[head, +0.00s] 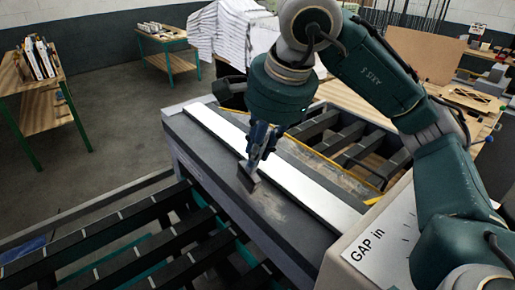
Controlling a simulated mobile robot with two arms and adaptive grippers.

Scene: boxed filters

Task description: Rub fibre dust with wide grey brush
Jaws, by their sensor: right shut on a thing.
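My right gripper (262,143) is shut on the brush (249,178) and points down over the dark machine bed. The brush is small in the picture, with a brownish-grey head; its lower edge is at or just above the bed, and I cannot tell whether it touches. Pale fibre dust (272,208) lies smeared on the dark surface (300,235) just right of and below the brush. A light metal strip (300,184) runs along the bed behind the brush. My left gripper is not in view.
Roller or slat conveyors (160,245) lie at the front left, with more slats behind the bed. A panel marked "GAP in" (385,240) stands at right. A green-legged table (45,120) and a white stack (225,30) stand farther back. The floor at left is clear.

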